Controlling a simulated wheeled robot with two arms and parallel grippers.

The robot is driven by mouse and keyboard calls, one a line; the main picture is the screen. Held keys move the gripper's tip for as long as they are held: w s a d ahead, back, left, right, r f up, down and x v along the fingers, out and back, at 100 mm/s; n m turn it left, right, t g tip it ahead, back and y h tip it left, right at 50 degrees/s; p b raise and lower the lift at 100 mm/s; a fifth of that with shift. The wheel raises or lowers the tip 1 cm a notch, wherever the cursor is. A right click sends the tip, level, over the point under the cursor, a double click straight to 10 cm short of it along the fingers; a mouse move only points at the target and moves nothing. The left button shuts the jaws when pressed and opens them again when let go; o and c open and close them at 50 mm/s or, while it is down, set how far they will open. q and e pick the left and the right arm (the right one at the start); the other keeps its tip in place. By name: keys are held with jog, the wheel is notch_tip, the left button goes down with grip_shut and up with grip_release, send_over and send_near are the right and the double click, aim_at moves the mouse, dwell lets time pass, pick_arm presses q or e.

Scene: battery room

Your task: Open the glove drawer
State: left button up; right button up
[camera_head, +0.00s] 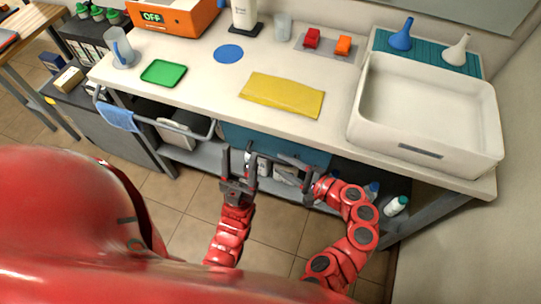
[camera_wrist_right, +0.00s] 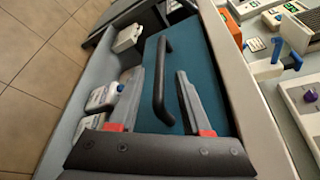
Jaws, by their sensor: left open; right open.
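The drawer (camera_head: 300,148) is a teal-blue front under the workbench top. In the right wrist view its teal face (camera_wrist_right: 205,65) fills the middle, with a black bar handle (camera_wrist_right: 164,60). It looks closed. My right gripper (camera_head: 279,167) is in front of the drawer. In the right wrist view its fingers (camera_wrist_right: 159,72) are open, one on each side of the handle in the picture; I cannot tell whether they touch it. My left gripper (camera_head: 238,154) is open and empty, pointing at the bench just left of the right gripper.
The white workbench top (camera_head: 200,85) holds a yellow cloth (camera_head: 283,95), a green tray (camera_head: 164,73), a blue disc (camera_head: 228,53) and a white sink (camera_head: 425,148). A rail with a blue towel (camera_head: 118,116) juts out at left. Bottles stand on the lower shelf.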

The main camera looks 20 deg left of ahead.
aim_at(270, 157)
jog(key=x, duration=0.5)
jog(key=shift+w+a, duration=0.15)
jog(key=shift+a, duration=0.1)
jog(key=shift+c, duration=0.2)
grip_shut()
dwell(1.1)
